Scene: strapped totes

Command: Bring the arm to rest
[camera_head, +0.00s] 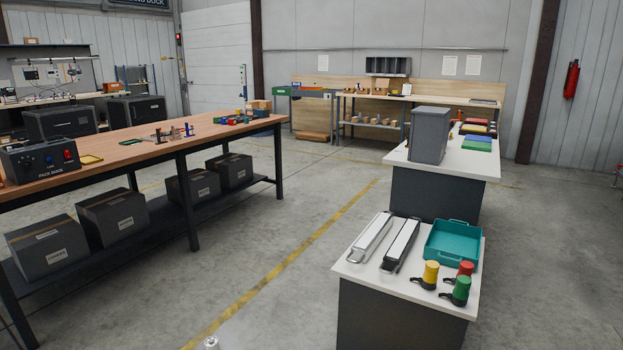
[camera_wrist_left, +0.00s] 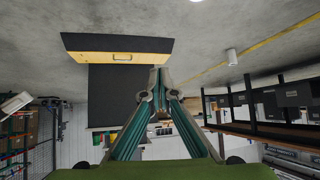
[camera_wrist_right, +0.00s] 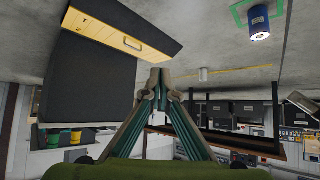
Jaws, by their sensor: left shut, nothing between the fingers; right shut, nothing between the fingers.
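My left gripper (camera_wrist_left: 160,82) shows in the left wrist view with its fingertips together and nothing between them. My right gripper (camera_wrist_right: 160,82) shows in the right wrist view, also with its fingertips together and empty. Neither gripper nor arm is in the head view. Both wrist views look out upside down over the floor, and neither gripper touches anything that I can see.
A long wooden workbench (camera_head: 150,150) stands at the left, with dark boxes (camera_head: 47,247) on its lower shelf. A small white table (camera_head: 352,270) at the right front holds a teal tray (camera_head: 452,262). A grey bin (camera_head: 429,134) stands behind.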

